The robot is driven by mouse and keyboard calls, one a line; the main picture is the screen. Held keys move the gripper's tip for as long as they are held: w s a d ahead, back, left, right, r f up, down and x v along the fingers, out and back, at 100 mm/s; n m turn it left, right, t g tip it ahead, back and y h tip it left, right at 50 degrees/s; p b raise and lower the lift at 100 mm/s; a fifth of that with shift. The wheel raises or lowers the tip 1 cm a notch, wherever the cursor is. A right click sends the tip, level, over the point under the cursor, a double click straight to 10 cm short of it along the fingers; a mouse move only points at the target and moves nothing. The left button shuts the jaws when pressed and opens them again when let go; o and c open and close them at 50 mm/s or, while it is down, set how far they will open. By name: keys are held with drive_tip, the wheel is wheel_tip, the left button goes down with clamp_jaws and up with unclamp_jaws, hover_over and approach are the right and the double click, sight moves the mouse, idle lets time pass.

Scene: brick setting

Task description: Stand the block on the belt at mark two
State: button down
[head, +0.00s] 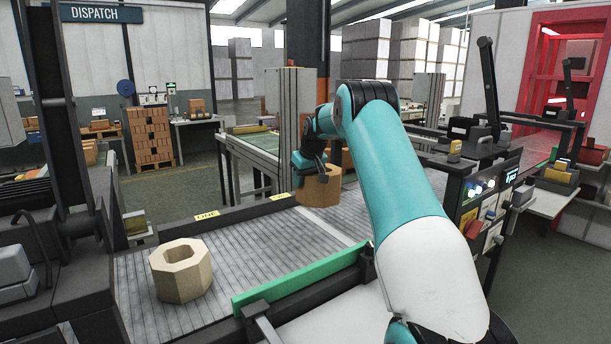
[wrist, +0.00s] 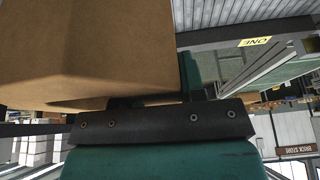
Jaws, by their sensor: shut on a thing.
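My gripper (head: 313,170) is shut on a tan-brown block (head: 320,190) at the far side of the belt (head: 270,245). I cannot tell whether the held block touches the belt. In the wrist view the block (wrist: 90,45) fills the upper left, against the dark gripper bar. A second, paler eight-sided block (head: 181,283) with a hole through it stands on the belt at the near left.
A green guide bar (head: 300,280) runs along the belt's near side. A dark machine frame (head: 50,190) stands at the left, and a control panel (head: 485,200) at the right. The belt between the two blocks is clear.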

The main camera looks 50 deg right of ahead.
wheel_tip(320, 180, down, 14)
drive_tip(key=shift+r+p, duration=0.2)
drive_tip(key=shift+p, duration=0.9)
drive_tip(key=shift+f, duration=0.1)
drive_tip(key=c, duration=0.7)
unclamp_jaws()
drive_tip(key=shift+s+f, duration=0.1)
drive_tip(key=shift+f, duration=0.05)
